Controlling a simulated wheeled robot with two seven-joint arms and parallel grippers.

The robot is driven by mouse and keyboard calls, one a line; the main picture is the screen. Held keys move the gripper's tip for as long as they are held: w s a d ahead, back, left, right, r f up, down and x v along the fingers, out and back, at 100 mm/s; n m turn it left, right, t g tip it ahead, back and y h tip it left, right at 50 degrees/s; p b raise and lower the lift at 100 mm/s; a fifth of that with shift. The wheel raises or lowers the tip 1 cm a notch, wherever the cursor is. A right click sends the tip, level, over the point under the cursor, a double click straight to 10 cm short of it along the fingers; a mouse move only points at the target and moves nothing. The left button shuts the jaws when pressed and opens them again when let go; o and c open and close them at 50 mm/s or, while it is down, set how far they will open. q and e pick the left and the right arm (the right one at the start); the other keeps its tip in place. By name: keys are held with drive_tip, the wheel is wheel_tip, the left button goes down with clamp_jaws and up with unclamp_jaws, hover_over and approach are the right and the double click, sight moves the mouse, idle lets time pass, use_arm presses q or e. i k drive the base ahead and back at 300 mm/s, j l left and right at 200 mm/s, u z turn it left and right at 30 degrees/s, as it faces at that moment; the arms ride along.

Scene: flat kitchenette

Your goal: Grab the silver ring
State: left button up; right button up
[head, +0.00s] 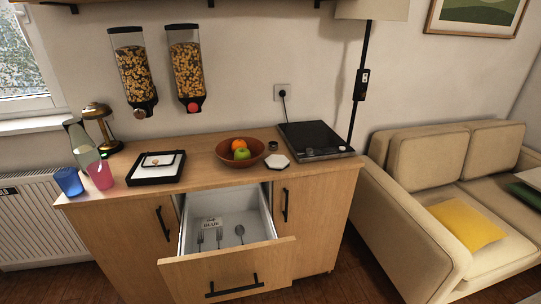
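I cannot make out a ring for certain. A tiny ring-like item (155,162), too small to identify, lies on a small white pad in the black-rimmed tray (134,182) at the left of the wooden counter. A small dark round object (272,145) stands right of the fruit bowl; I cannot tell what it is. Neither of my grippers is in view.
A brown bowl (226,153) holds fruit. A black hob (314,139) and white hexagonal coaster (277,161) are to its right. Blue (69,182) and pink (100,175) cups stand left. An open drawer (228,266) with cutlery and a card juts out in front.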

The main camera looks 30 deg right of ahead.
sight(273, 147)
drive_tip(key=i+l+z, duration=0.1)
drive_tip(key=l, duration=0.3)
drive_tip(key=i+l, duration=0.25)
drive_tip(key=l, duration=0.2)
drive_tip(key=i+l+z, duration=0.15)
drive_tip(key=l, duration=0.25)
drive_tip(key=i+l, duration=0.2)
drive_tip(key=l, duration=0.2)
drive_tip(key=z, duration=0.05)
